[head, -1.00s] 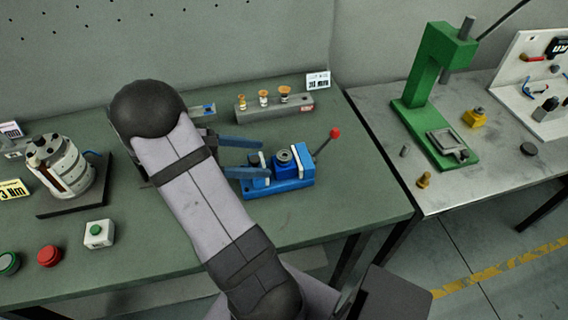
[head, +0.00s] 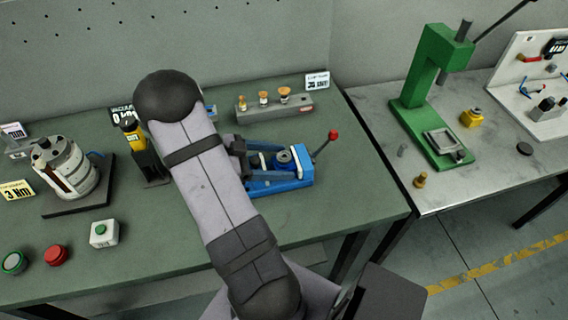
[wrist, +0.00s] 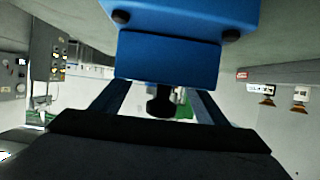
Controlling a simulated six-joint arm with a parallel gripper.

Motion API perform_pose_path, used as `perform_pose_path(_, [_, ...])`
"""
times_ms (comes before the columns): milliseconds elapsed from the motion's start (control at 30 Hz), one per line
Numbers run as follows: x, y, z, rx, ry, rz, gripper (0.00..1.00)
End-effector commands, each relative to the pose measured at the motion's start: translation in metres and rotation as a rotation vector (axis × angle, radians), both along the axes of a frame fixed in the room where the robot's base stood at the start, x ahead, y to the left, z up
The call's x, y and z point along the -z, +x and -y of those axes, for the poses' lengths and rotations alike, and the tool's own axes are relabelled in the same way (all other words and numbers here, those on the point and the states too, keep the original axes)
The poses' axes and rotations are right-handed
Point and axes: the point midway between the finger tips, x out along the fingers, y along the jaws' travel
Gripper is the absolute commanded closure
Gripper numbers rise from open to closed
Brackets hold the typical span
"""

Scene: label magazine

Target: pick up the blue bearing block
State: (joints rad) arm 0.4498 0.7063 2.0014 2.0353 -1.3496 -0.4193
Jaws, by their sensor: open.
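The blue bearing block (head: 284,160), with a dark round ring on top, sits in a blue clamp fixture (head: 295,182) near the right end of the green bench. My gripper (head: 262,160) is open at the fixture's left side, its fingers pointing right toward the block. The forearm hides part of the gripper. In the wrist view, the fingers of my gripper (wrist: 158,103) are spread apart. A blue face, apparently of the fixture (wrist: 168,60), is close ahead, with a dark round part beyond it. I cannot tell whether the fingers touch the block.
The fixture's red-knobbed lever (head: 333,135) rises on its right. A grey rack (head: 275,108) with several suction cups stands behind. A yellow-and-black tool (head: 135,135) and a pump (head: 66,168) stand left. A green press (head: 425,95) is on the right table.

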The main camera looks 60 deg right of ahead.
Motion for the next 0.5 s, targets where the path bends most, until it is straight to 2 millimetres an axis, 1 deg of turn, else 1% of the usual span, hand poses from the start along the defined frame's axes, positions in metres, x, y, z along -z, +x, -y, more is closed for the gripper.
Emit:
perform_pose_path(67, [0.0001, 0.0001, -0.0001, 0.0, 0.0, 0.0, 0.33])
perform_pose_path(167, [0.0001, 0.0002, -0.0002, 0.0, 0.0, 0.0, 0.54])
perform_pose_path(200, [0.0001, 0.0003, -0.0002, 0.0, 0.0, 0.0, 0.64])
perform_pose_path(267, [0.0, 0.0003, -0.0002, 0.0, 0.0, 0.0, 0.78])
perform_pose_path(300, [-0.0001, 0.0004, -0.0002, 0.0, 0.0, 0.0, 0.88])
perform_pose_path(333, [-0.0011, 0.0004, 0.0001, 0.0, -0.002, -0.001, 0.92])
perform_pose_path(500, [-0.0011, 0.0004, 0.0, 0.0, -0.002, -0.001, 0.92])
